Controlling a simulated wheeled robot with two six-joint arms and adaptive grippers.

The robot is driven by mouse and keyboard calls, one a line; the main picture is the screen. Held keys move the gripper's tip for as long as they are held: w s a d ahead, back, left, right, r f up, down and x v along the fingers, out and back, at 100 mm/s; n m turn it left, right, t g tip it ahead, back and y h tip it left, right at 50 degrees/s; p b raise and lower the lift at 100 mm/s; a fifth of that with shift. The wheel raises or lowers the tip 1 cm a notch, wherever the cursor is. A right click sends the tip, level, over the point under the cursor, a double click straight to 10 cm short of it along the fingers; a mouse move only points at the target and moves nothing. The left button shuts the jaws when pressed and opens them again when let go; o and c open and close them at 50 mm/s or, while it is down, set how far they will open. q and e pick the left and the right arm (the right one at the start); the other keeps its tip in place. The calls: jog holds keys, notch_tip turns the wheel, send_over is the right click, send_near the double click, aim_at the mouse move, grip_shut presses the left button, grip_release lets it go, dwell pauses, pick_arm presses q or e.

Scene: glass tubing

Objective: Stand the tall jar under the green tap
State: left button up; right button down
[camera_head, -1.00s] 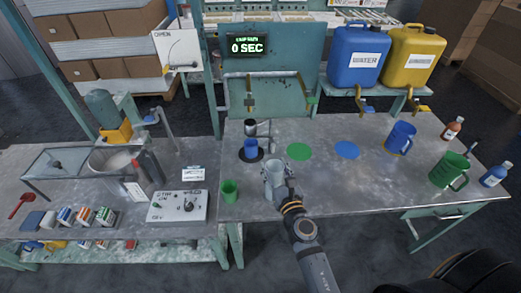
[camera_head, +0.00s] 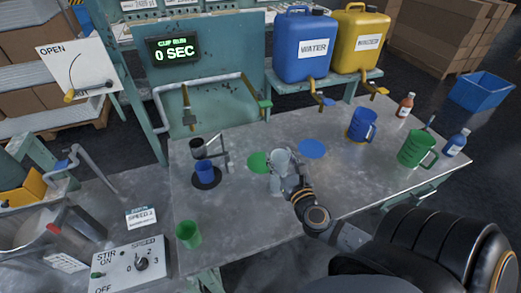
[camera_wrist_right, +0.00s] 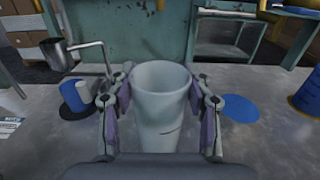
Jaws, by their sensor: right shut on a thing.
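The tall jar (camera_head: 280,160) is pale and upright, with its open mouth up. My right gripper (camera_head: 284,181) is shut on it from the near side. In the right wrist view the jar (camera_wrist_right: 160,105) stands between the two fingers (camera_wrist_right: 161,118), which press on its sides. The jar covers the right edge of a green disc (camera_head: 257,161) on the table. I cannot tell whether its base touches the table. The green tap (camera_head: 264,104) is on the pipe behind the jar, slightly left. My left gripper is not in view.
A blue cup (camera_head: 205,170) sits on a black disc left of the jar, with a dark cup on a bent arm above. A blue disc (camera_head: 312,149) lies to the right. A green cup (camera_head: 188,234) stands front left; blue (camera_head: 361,125) and green (camera_head: 416,149) jugs stand right.

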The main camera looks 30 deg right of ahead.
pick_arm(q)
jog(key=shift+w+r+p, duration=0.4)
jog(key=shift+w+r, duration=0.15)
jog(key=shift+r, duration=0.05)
pick_arm(e)
jog(key=f+x, duration=0.1)
jog(key=x, duration=0.7)
jog(key=f+x, duration=0.2)
jog(key=x, duration=0.6)
jog(key=shift+w+f, duration=0.25)
jog(key=shift+f, duration=0.05)
jog(key=shift+f, duration=0.15)
jog(key=c, duration=0.6)
grip_release()
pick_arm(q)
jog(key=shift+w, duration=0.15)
